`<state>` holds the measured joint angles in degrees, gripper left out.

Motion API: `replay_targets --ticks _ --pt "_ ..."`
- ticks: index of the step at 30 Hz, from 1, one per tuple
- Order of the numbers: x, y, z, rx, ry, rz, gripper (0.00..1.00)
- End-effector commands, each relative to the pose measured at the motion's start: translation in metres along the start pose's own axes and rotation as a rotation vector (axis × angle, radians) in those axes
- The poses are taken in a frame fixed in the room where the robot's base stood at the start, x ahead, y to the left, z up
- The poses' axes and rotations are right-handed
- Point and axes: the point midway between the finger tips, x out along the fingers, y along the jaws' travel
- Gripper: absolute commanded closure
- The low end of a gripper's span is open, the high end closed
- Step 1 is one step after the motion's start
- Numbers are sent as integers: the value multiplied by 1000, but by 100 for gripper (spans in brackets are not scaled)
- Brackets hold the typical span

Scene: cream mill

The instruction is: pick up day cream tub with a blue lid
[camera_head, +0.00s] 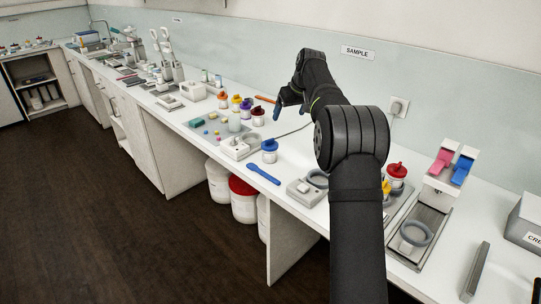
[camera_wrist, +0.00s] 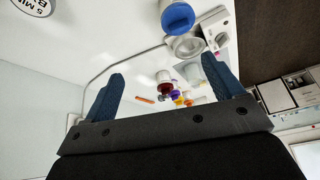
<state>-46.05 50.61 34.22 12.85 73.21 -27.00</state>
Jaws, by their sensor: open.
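The day cream tub with a blue lid (camera_head: 269,151) stands upright on the white counter, left of my arm. In the wrist view the blue-lidded tub (camera_wrist: 177,17) shows at the top edge, partly cut off and beyond the fingertips. My gripper (camera_head: 288,109) is above the counter, behind and to the right of the tub in the head view. In the wrist view my gripper (camera_wrist: 163,70) has its two blue fingers spread wide, with nothing held between them.
A small scale (camera_head: 236,147) stands just left of the tub. Several tubs with red, purple, yellow and orange lids, such as the dark red one (camera_head: 258,116), stand farther back. A blue spatula (camera_head: 263,174) lies near the counter's front edge. A grey device (camera_head: 306,190) stands to the right.

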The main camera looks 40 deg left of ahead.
Motion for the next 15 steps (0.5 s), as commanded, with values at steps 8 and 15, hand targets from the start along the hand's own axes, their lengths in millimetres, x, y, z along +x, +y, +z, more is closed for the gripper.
replay_targets --ticks 8,15 --pt "16 -43 -8 -127 -56 -22 15" --pt "65 -43 -5 -124 -56 -22 15"
